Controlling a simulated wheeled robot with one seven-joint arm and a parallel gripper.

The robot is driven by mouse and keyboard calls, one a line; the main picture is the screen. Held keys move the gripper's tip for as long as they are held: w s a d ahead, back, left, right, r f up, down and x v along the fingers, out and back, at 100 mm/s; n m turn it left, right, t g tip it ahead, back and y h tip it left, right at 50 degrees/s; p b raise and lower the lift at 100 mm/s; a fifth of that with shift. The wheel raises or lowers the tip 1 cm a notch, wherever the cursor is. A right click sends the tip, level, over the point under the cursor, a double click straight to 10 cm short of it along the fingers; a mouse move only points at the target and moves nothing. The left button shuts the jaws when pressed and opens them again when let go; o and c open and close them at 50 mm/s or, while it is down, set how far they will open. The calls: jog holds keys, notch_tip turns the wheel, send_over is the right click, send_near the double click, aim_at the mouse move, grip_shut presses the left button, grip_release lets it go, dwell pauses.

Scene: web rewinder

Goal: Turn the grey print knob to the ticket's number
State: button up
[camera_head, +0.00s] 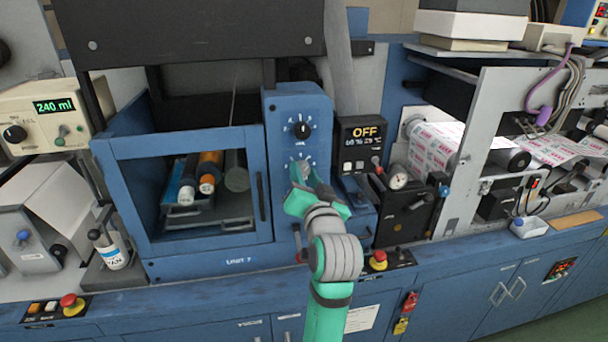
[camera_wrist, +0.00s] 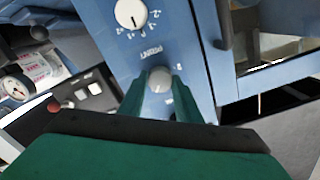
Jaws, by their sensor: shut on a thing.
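The grey print knob (camera_head: 304,168) is on the blue panel (camera_head: 279,112), below a black knob (camera_head: 301,130) with its own dial marks. In the wrist view the grey knob (camera_wrist: 160,77) sits between the green fingers of my gripper (camera_wrist: 160,84), shut on it from both sides. The word PRINT shows upside down beside it. The fingers hide part of its dial, and I cannot read its pointer. In the head view my gripper (camera_head: 305,186) covers the lower dial. I cannot pick out a readable ticket.
A display box (camera_head: 361,138) reading OFF stands right of the panel, with a gauge (camera_head: 398,177) below it. A framed blue window (camera_head: 188,144) is at left. A red stop button (camera_head: 379,257) is on the ledge right of my arm.

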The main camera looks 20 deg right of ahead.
jog(key=shift+f, duration=0.1)
jog(key=o, duration=1.1)
jog(key=shift+c, duration=0.2)
jog(key=shift+s, duration=0.15)
jog(key=s+a, duration=0.1)
jog(key=s, duration=0.9)
jog(key=shift+s, duration=0.3)
